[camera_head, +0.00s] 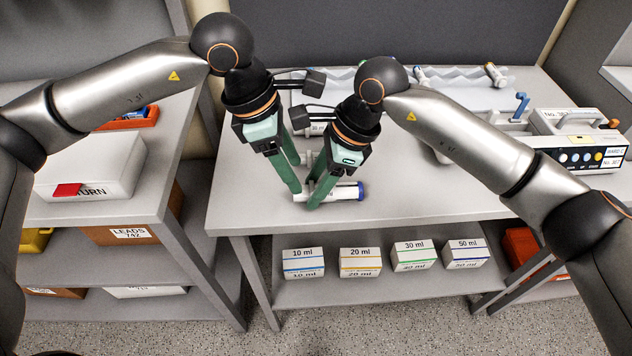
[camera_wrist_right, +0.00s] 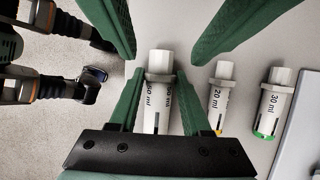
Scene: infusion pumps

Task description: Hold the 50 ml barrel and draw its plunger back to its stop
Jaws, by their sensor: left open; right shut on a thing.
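The 50 ml barrel (camera_head: 345,192) lies level at the table's front edge, its blue-banded end to the right. Its printed label shows in the right wrist view (camera_wrist_right: 157,92). My right gripper (camera_head: 312,206) is shut on the barrel, one finger on each side; its fingers (camera_wrist_right: 157,76) also show in the wrist view. The white plunger end (camera_head: 299,197) is at the left, close to the barrel's flange (camera_wrist_right: 160,62). My left gripper (camera_head: 295,189) is open beside that end; its wide-apart fingers (camera_wrist_right: 163,57) show at the top of the wrist view. Contact with the plunger cannot be told.
A 20 ml syringe (camera_wrist_right: 220,95) and a 30 ml syringe (camera_wrist_right: 273,102) lie beside the barrel. A pump (camera_head: 580,140) stands at the table's right. Labelled boxes (camera_head: 303,262) sit on the shelf below. The table front right of the barrel (camera_head: 430,200) is clear.

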